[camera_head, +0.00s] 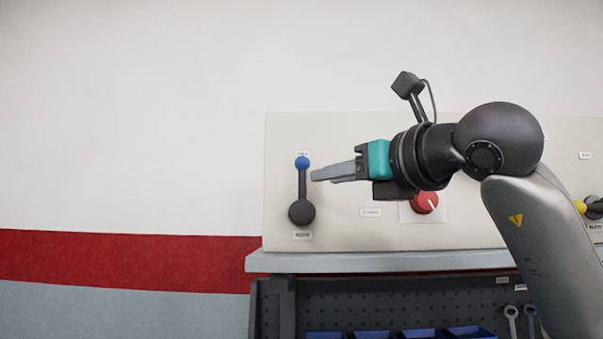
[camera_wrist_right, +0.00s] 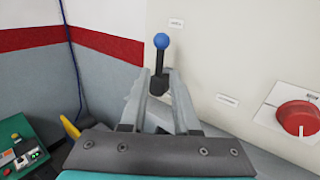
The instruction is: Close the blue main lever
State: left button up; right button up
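The blue main lever (camera_head: 303,183) is on the left part of a cream panel. Its dark arm points straight up from a round pivot, with a blue ball at the top. My right gripper (camera_head: 315,176) reaches in from the right, its grey fingertips just right of the lever arm at mid-height. In the right wrist view the lever's blue ball (camera_wrist_right: 161,41) shows beyond the gap between my fingertips (camera_wrist_right: 160,76). The fingers are apart with nothing held between them. Whether a finger touches the lever I cannot tell. My left gripper is not in view.
A red knob (camera_head: 425,202) sits on the panel (camera_head: 350,232) below my right wrist; a yellow-tipped lever (camera_head: 581,207) is at the far right. A grey shelf edge (camera_head: 380,262) runs below, with a pegboard and blue bins (camera_head: 420,334). The wall left of the panel is clear.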

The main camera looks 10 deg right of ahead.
aim_at(305, 181)
jog(key=p+x, duration=0.2)
jog(key=x, duration=0.5)
jog(key=shift+w+a, duration=0.1)
jog(key=shift+w, duration=0.2)
jog(key=shift+w+a+p, duration=0.15)
jog(key=shift+w+p, duration=0.2)
jog(key=shift+c, duration=0.2)
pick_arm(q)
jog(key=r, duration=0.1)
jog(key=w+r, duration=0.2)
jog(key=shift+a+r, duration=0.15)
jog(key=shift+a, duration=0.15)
pick_arm(e)
grip_shut()
